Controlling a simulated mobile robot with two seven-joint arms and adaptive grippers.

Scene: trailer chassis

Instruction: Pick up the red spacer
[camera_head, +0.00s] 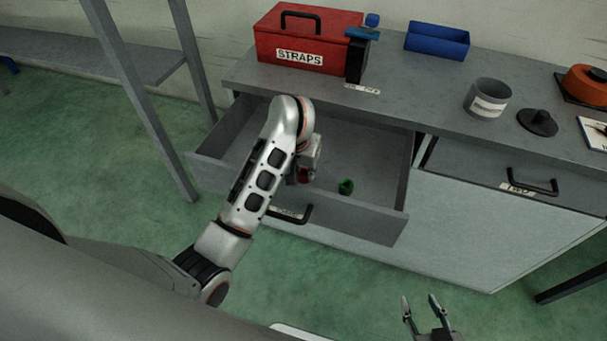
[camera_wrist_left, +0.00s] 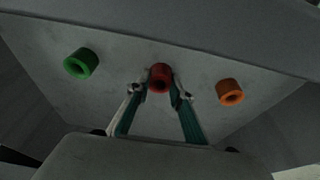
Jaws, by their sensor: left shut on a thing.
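The red spacer (camera_wrist_left: 159,78) is a short ring between the fingertips of my left gripper (camera_wrist_left: 160,88) in the left wrist view. The fingers are shut on it. It is at or just above the drawer floor; I cannot tell which. In the head view my left gripper (camera_head: 304,174) reaches down into the open drawer, mostly hidden by its own arm. My right gripper (camera_head: 422,304) is open and empty at the bottom of the head view, in front of the cabinet.
The open grey drawer (camera_head: 376,222) also holds a green spacer (camera_head: 346,187) and an orange spacer (camera_wrist_left: 231,92), one on each side of the red one. The drawer walls surround my left gripper. On the counter stand a red STRAPS box (camera_head: 277,40), a blue bin (camera_head: 437,41) and a grey cup (camera_head: 488,98).

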